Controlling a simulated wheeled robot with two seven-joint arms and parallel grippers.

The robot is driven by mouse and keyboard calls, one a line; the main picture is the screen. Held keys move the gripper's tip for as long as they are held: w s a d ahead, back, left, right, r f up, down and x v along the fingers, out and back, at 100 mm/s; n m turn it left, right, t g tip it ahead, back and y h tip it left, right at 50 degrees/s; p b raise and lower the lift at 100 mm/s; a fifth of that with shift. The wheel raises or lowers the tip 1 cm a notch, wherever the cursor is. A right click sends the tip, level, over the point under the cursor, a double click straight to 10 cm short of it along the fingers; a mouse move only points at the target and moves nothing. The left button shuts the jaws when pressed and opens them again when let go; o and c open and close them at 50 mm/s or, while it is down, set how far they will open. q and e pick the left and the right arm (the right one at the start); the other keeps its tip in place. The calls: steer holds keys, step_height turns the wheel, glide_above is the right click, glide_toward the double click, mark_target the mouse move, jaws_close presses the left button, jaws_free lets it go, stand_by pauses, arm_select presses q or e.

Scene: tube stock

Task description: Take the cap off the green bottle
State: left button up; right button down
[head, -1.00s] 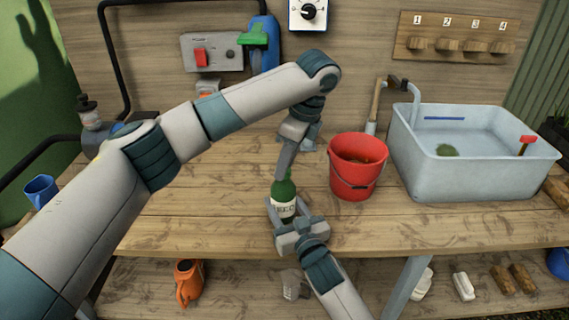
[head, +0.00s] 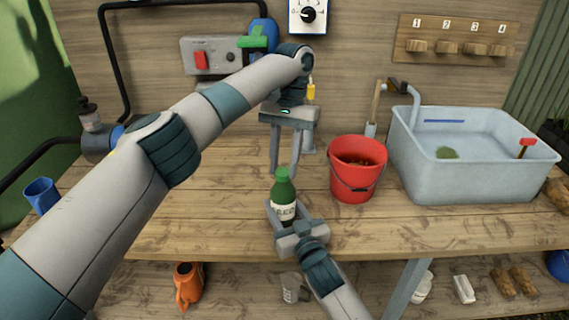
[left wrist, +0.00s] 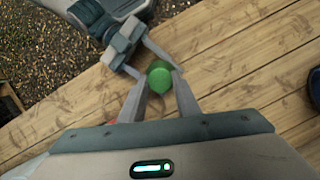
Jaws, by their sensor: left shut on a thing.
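The green bottle (head: 283,196) stands upright on the wooden bench in the head view, with a pale label and a green cap (head: 281,173) on top. My left gripper (head: 283,174) points straight down over it, its fingers shut on the cap from both sides. In the left wrist view, the round green cap (left wrist: 159,76) shows between the left fingertips (left wrist: 160,84). My right gripper (head: 285,214) reaches in from the front, shut around the bottle's lower body. It also shows in the left wrist view (left wrist: 150,72).
A red bucket (head: 357,182) stands just right of the bottle, and a grey basin of water (head: 470,182) further right. A blue mug (head: 41,194) is at the far left. The bench's front edge is close.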

arm_select(q)
steer(key=o, duration=1.2)
steer(key=shift+c, duration=0.2)
